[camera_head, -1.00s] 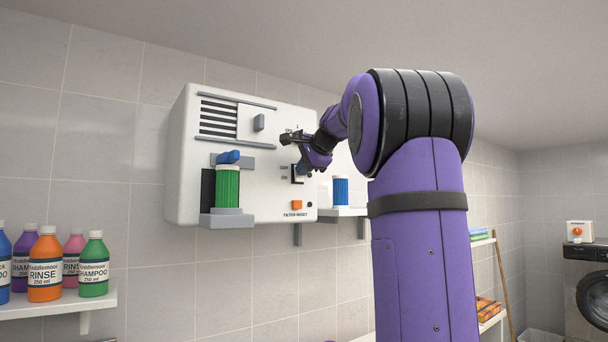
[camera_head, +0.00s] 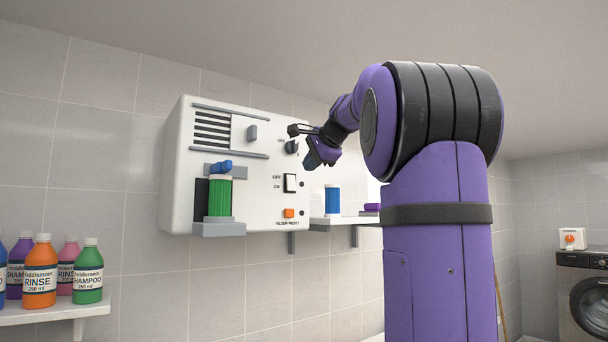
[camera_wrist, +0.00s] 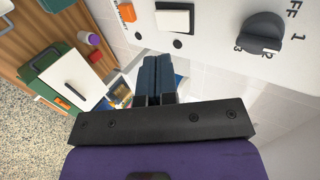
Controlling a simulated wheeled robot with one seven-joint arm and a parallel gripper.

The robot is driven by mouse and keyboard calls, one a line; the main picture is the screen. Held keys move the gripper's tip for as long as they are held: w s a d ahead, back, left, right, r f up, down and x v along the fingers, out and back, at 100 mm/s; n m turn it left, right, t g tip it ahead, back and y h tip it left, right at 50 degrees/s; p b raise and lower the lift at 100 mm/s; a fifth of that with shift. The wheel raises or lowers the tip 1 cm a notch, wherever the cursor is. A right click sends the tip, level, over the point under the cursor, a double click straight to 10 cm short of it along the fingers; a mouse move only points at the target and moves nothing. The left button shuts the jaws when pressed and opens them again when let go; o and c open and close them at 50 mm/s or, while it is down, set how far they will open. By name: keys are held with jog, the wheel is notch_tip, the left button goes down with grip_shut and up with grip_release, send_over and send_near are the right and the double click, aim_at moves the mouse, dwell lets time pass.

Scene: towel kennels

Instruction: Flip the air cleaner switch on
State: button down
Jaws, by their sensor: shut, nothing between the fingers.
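The white air cleaner (camera_head: 262,205) is mounted on the tiled wall. Its switch (camera_head: 290,183) is a white rocker in a black frame, with OFF printed above ON at its left. The switch also shows at the top of the wrist view (camera_wrist: 174,19); I cannot tell which end is pressed in. My gripper (camera_head: 311,162) is up and to the right of the switch in the head view, apart from it. In the wrist view my gripper's blue fingers (camera_wrist: 156,72) are together and empty, with a gap between them and the panel.
A dark dial (camera_head: 291,146) sits above the switch and an orange filter reset button (camera_head: 289,213) below it. A green filter cylinder (camera_head: 219,197) stands on the unit's left side. A blue cylinder (camera_head: 332,200) stands on a right-hand shelf. Bottles (camera_head: 88,272) line the left shelf.

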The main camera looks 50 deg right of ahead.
jog(key=shift+v, duration=2.8)
jog(key=shift+r, duration=0.15)
